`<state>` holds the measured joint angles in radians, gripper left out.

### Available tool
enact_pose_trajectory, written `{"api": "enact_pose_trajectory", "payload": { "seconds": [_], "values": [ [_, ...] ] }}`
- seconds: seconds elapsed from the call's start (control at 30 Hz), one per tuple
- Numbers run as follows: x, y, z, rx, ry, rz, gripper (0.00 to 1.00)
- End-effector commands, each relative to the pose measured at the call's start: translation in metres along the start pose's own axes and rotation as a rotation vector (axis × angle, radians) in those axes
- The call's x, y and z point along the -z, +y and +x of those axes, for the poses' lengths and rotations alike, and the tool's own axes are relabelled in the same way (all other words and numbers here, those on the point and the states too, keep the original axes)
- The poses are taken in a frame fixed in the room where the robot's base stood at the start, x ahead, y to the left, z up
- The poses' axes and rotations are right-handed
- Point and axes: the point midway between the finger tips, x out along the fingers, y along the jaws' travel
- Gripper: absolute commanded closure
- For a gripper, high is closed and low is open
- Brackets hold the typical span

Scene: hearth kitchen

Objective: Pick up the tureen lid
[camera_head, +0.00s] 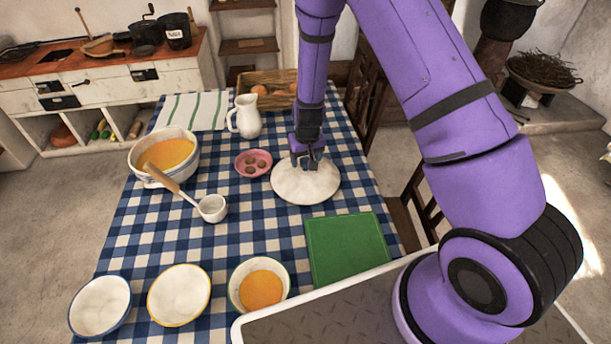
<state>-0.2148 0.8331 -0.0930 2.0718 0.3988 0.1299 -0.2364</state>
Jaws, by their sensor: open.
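The tureen lid (306,187) is a round white lid lying on the blue checked tablecloth, right of the pink dish. My gripper (308,163) points down at the top of the lid, with its fingers around the lid's middle. The fingers are open. The knob is mostly hidden by the fingers, and I cannot tell whether they touch it. The tureen (187,166), a large white bowl of orange soup, stands uncovered at the left of the table.
A ladle (212,208) lies beside the tureen. A pink dish (253,163), a white jug (246,117) and a wooden crate (274,102) stand near the lid. A green board (345,249) lies in front. Three bowls, one with soup (260,290), line the near edge.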

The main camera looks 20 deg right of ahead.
Motion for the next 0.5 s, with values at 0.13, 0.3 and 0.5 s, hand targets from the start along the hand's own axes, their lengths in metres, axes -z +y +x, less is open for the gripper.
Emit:
{"api": "enact_pose_trajectory", "payload": {
  "seconds": [0.13,0.3,0.5],
  "values": [
    [0.000,0.000,0.015,0.000,-0.001,0.000,0.31],
    [0.000,0.000,0.019,0.000,0.000,0.000,0.31],
    [0.000,0.000,0.019,0.000,0.000,0.000,0.45]
  ]
}}
